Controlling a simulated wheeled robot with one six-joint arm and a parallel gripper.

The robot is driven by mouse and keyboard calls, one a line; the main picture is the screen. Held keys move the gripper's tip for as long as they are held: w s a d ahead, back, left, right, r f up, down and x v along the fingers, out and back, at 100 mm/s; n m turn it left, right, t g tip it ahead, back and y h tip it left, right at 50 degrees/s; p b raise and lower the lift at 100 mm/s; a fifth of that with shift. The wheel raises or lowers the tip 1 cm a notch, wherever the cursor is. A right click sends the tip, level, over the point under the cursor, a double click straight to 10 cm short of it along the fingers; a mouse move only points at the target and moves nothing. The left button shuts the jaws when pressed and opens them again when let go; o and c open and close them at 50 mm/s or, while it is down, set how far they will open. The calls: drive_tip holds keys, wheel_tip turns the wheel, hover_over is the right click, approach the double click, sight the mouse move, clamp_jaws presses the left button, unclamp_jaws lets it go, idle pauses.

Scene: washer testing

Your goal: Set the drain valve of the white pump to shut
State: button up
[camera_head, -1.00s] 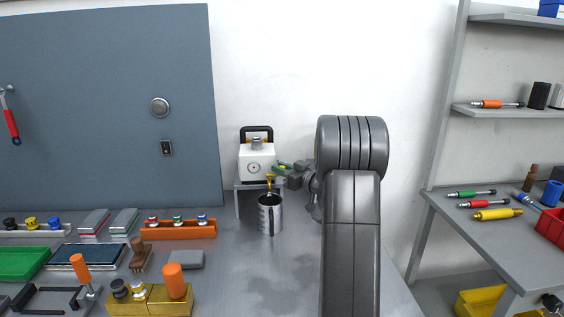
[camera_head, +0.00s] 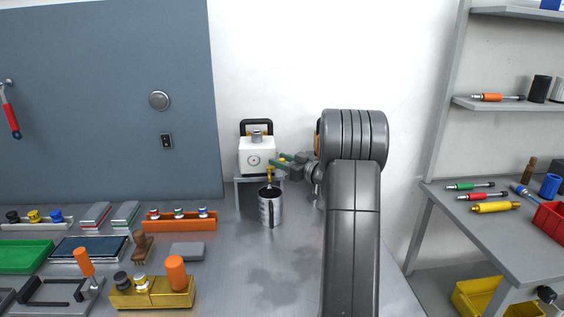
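The white pump (camera_head: 256,157) stands on a small grey stand against the wall. It has a round dial on its front and a black carrying handle on top. A small brass drain valve (camera_head: 269,176) shows at its lower front right, above a metal cup (camera_head: 265,212). My gripper (camera_head: 282,161) is at the pump's right side, close to and slightly above the valve. Green shows at its tip. The fingers are too small to tell whether they are apart, or whether they touch the valve. The valve's lever position is unclear.
The grey stand (camera_head: 237,193) carries the pump. A grey block (camera_head: 187,251), an orange rack (camera_head: 180,222) and a gold block (camera_head: 150,298) lie to the left. The bench right of the cup looks clear. A side table (camera_head: 500,240) stands at the right.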

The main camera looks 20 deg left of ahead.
drive_tip(key=b+v, duration=0.1)
drive_tip(key=v, duration=1.2)
drive_tip(key=shift+s+d, duration=0.2)
drive_tip(key=shift+d, duration=0.15)
drive_tip(key=shift+a, duration=0.1)
drive_tip(key=x, duration=1.3)
drive_tip(key=shift+w+a+f+p, duration=0.1)
drive_tip(key=shift+w+a+p, duration=0.1)
drive_tip(key=shift+a+p, duration=0.15)
drive_tip(key=shift+d, duration=0.1)
